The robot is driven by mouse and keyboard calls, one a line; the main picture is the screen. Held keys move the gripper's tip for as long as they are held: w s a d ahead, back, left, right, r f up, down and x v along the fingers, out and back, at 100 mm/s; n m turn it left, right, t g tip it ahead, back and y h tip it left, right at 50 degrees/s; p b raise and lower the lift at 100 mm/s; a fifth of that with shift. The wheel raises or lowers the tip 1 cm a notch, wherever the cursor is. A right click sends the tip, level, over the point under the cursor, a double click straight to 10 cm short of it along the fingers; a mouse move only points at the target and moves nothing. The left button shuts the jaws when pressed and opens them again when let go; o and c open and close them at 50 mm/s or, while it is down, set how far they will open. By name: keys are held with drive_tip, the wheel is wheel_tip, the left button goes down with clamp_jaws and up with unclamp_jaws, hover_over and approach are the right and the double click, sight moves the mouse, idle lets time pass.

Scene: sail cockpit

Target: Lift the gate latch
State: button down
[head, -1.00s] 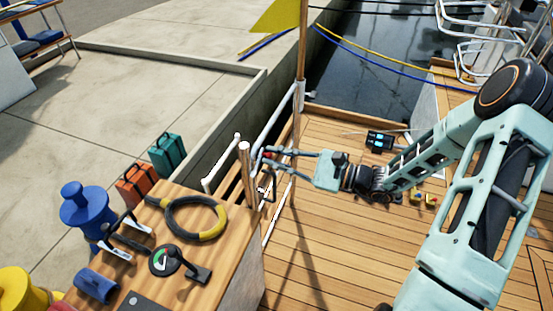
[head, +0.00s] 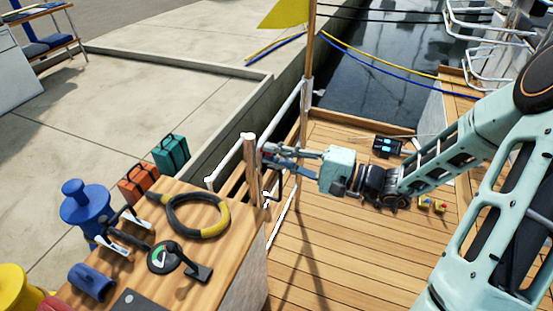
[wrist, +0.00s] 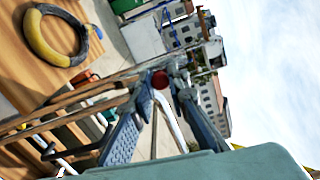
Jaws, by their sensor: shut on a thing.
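The gate stands between the wooden table and the deck edge, with white rails (head: 228,162) and a wooden post (head: 250,165). My gripper (head: 267,154) reaches in from the right, with its fingertips beside the upper part of that post. In the wrist view, a small red knob, which looks like the gate latch (wrist: 160,80), sits between the two fingertips (wrist: 161,72). The fingers are closed in on it.
The wooden table (head: 150,225) holds a black-and-yellow ring (head: 213,228), a winch-like dial with a handle and a blue cup (head: 92,283). A pole with a yellow flag (head: 285,14) rises close behind my gripper. The planked deck (head: 320,250) is mostly open.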

drive_tip(key=shift+s+a+f+n+b, duration=0.1)
drive_tip(key=shift+s+n+b, duration=0.3)
drive_tip(key=shift+n, duration=0.2)
drive_tip(key=c, duration=1.9)
unclamp_jaws()
drive_tip(key=v, duration=1.2)
